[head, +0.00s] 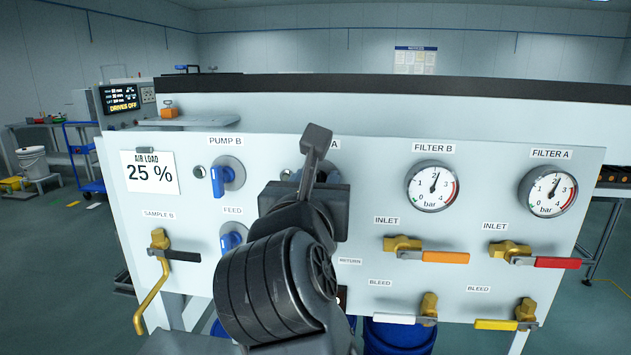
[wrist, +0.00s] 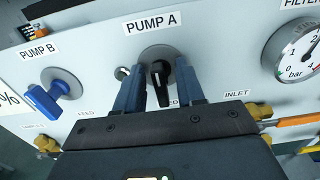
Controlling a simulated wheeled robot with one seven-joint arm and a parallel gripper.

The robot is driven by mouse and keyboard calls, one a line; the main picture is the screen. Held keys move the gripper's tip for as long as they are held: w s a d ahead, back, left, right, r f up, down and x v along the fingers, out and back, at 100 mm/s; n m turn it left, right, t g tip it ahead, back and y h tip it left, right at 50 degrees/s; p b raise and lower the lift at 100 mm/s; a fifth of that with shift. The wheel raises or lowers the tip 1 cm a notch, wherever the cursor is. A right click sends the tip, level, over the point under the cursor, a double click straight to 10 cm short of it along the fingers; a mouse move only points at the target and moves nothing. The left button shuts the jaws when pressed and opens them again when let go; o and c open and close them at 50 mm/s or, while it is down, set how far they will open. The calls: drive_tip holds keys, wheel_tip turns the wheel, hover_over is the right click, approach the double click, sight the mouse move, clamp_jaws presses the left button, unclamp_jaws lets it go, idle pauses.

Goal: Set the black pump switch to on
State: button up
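In the wrist view, the black pump switch (wrist: 161,84) sits on a round grey plate under the PUMP A label (wrist: 152,22). Its handle lies roughly upright in that picture. My gripper (wrist: 159,72) is open, with one blue-grey finger on each side of the switch. Gaps show between the fingers and the handle, and I cannot tell how deep they reach around it. In the head view, my gripper (head: 316,150) and arm hide the switch and part of its label. No on or off marks are readable.
Left of it are the blue PUMP B switch (head: 218,181) and a blue FEED switch (head: 230,241). Right are gauges (head: 432,187) and an orange-handled inlet valve (head: 445,257). A brass sample valve (head: 160,245) is far left. The panel face between PUMP A and the gauges is flat.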

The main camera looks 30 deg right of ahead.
clamp_jaws()
idle(0.3)
drive_tip(key=shift+f+m+b, duration=0.1)
drive_tip(key=shift+m+b, duration=0.25)
drive_tip(key=shift+m, duration=0.05)
drive_tip(key=m+b, duration=0.3)
drive_tip(key=shift+s+f+m, duration=0.1)
drive_tip(key=shift+f+m, duration=0.05)
drive_tip(key=shift+m, duration=0.25)
drive_tip(key=m+b, duration=0.4)
drive_tip(key=shift+d+f+b, duration=0.1)
drive_tip(key=shift+f+b, duration=0.05)
drive_tip(key=shift+b, duration=0.2)
drive_tip(key=m+b, duration=0.6)
drive_tip(key=b, duration=0.2)
drive_tip(key=shift+d+f+m, duration=0.1)
drive_tip(key=shift+f+m, duration=0.05)
drive_tip(key=shift+m, duration=0.15)
drive_tip(key=m+b, duration=0.2)
drive_tip(key=b, duration=0.1)
drive_tip(key=shift+s+r+m+b, duration=0.1)
drive_tip(key=shift+r+m+b, duration=0.1)
drive_tip(key=shift+m+b, duration=0.3)
